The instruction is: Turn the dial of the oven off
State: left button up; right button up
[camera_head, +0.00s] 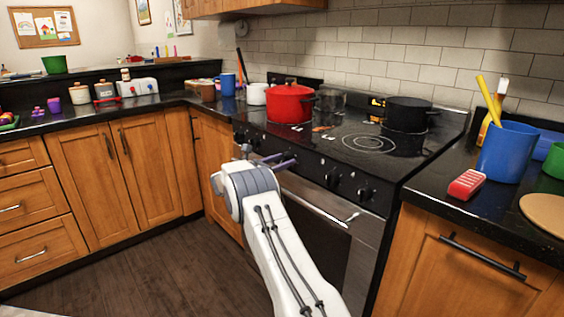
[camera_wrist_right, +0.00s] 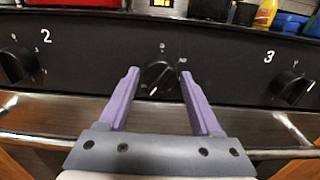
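The oven dial (camera_wrist_right: 160,77) is a round black knob on the black front panel, with small white marks around it. In the right wrist view it sits between the tips of my right gripper (camera_wrist_right: 158,74), whose purple fingers are open, one on each side. I cannot tell whether the fingers touch it. In the head view my right gripper (camera_head: 276,160) is at the panel of the oven (camera_head: 315,222), and the dial itself cannot be made out there. My left gripper is not in view.
Knobs marked 2 (camera_wrist_right: 15,64) and 3 (camera_wrist_right: 290,87) flank the dial. The oven handle (camera_head: 318,208) runs below the panel. A red pot (camera_head: 290,104) and a black pot (camera_head: 407,114) stand on the cooktop. A blue container (camera_head: 507,152) stands on the right counter.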

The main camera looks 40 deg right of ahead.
grip_shut()
